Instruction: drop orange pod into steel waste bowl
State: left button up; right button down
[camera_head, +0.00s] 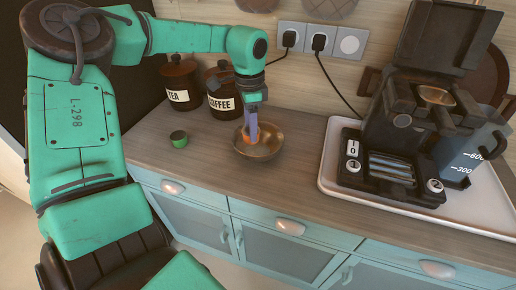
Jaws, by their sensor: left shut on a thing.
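The steel waste bowl (259,150) stands on the wooden counter, left of the coffee machine; it looks brownish in this light. My left gripper (251,136) points down into the bowl from above. It is shut on the orange pod (246,138), a small bit of which shows at the fingertips, at about the height of the bowl's rim. The fingers hide most of the pod. I cannot tell whether the pod touches the bowl. My right gripper is not in view.
A green pod (179,139) sits on the counter left of the bowl. Tea (178,84) and coffee (221,93) canisters stand behind. The coffee machine (405,115) and a water tank (478,150) stand on a white tray (463,214) at right. Bare counter lies before the bowl.

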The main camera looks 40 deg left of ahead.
pick_arm(q)
jog(key=o, duration=1.4)
notch_tip(320, 180, up, 15)
jog(key=shift+f+b, duration=0.15)
jog(key=shift+b, duration=0.25)
